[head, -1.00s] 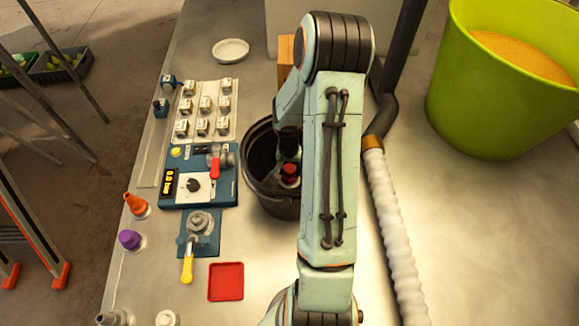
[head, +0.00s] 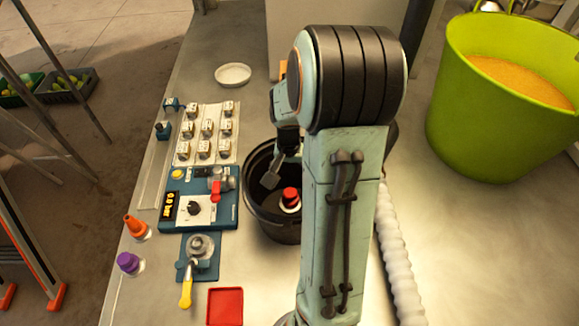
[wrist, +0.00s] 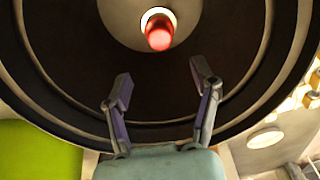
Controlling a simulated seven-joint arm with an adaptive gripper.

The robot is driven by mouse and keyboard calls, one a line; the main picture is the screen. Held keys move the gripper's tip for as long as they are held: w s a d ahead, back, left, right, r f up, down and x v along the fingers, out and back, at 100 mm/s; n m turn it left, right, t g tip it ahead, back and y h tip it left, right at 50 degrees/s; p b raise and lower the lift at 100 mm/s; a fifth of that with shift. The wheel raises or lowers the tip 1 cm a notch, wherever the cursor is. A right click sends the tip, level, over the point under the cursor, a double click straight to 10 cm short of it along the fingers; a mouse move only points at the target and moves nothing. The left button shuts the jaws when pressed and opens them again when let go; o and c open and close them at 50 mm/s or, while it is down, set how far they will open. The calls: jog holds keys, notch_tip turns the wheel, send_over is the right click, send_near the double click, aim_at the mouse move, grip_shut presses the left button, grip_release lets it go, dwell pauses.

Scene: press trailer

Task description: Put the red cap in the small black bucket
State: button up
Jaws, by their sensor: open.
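The red cap (head: 291,195) is inside the small black bucket (head: 278,233), with a white round part at its base. In the wrist view the red cap (wrist: 159,36) sits near the middle of the dark bucket floor, surrounded by a pale disc. My gripper (wrist: 161,84) is open and empty, its two fingers spread apart over the bucket and clear of the cap. In the head view one fingertip (head: 271,179) shows over the bucket's inside, left of the cap. My arm hides the bucket's right side.
A blue control panel (head: 228,217) and a plate of small switches (head: 194,150) stand left of the bucket. A red square tray (head: 225,307) lies in front. A large green tub (head: 490,130) and a white ribbed hose (head: 391,235) are at right.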

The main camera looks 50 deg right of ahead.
jog(key=s+a+r+n+y, duration=0.15)
jog(key=a+r+n, duration=0.3)
jog(key=a, duration=0.45)
jog(key=s+a+r+n+h, duration=0.1)
jog(key=s+a+r+n, duration=0.15)
jog(key=a+r, duration=0.4)
jog(key=s+a+n+g+y, duration=0.1)
jog(key=s+a+n, duration=0.4)
jog(key=s+a, duration=0.3)
jog(key=shift+a, duration=0.65)
jog(key=shift+s+y, duration=0.1)
jog(key=shift+y, duration=0.15)
